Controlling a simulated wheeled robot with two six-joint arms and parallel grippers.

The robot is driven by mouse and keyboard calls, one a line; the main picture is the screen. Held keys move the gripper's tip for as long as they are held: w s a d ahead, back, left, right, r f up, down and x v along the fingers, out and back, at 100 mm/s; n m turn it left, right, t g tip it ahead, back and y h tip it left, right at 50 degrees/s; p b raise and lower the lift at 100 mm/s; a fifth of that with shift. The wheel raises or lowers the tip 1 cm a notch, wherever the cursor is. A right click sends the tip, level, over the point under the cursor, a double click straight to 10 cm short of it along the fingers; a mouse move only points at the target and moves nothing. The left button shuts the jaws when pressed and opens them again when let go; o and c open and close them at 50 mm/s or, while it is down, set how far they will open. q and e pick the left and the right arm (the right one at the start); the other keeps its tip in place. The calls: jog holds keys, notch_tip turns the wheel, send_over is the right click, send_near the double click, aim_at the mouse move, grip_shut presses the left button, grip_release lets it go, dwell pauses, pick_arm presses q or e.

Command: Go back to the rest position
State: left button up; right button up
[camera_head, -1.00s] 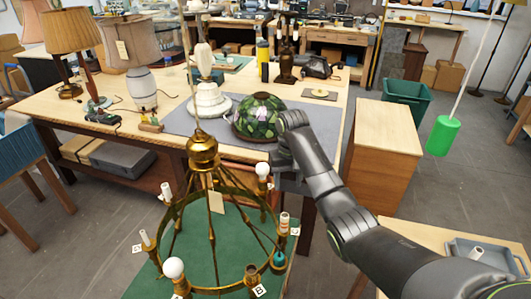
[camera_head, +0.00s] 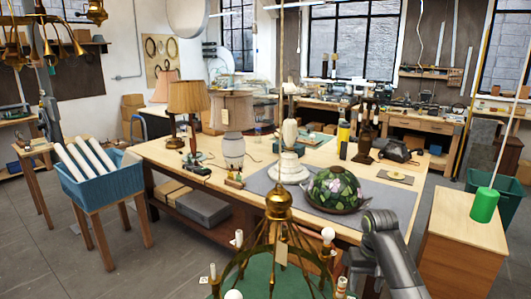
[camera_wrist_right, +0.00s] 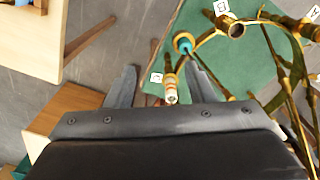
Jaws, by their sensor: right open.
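My right gripper (camera_head: 357,262) is at the bottom right of the head view, beside the brass chandelier (camera_head: 278,206). In the right wrist view its two fingers (camera_wrist_right: 161,66) are spread apart with nothing held between them. A candle socket (camera_wrist_right: 170,92) of the chandelier shows past the gap, near the right finger; I cannot tell the depth between them. A white bulb (camera_head: 328,235) sits on one chandelier arm. The lower part of the chandelier is cut off by the frame in the head view. My left gripper is not in view.
The workbench (camera_head: 180,150) carries lamps and a stained-glass shade (camera_head: 334,189). A blue bin (camera_head: 100,183) with white tubes stands left, a wooden cabinet (camera_head: 462,238) right. A green mat (camera_wrist_right: 215,70) lies beneath the chandelier. Grey floor is open at lower left.

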jog(key=s+d+f+t, duration=0.1)
jog(key=s+f, duration=0.6)
jog(key=s, duration=0.3)
jog(key=s+d+f+t, duration=0.1)
jog(key=s+d+f, duration=0.1)
jog(key=s+f, duration=0.6)
jog(key=s+d+r+t+h, duration=0.1)
jog(key=s+r, duration=0.1)
jog(key=s, duration=0.9)
jog(key=s+r+t+h, duration=0.1)
jog(key=s+r, duration=0.2)
jog(key=s, duration=0.8)
notch_tip(320, 180, down, 32)
jog(key=d+g+b, duration=0.2)
jog(key=b, duration=0.6)
pick_arm(q)
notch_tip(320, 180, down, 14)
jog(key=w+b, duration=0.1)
jog(key=b, duration=0.5)
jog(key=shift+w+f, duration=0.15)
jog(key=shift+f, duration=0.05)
pick_arm(e)
jog(key=s+a+f, duration=0.1)
jog(key=s+f, duration=0.6)
jog(key=f, duration=0.4)
jog(key=s+f+g+y, duration=0.1)
jog(key=s+f, duration=0.6)
jog(key=f, duration=0.5)
jog(key=shift+s+a+n, duration=0.3)
jog(key=shift+s+a, duration=0.1)
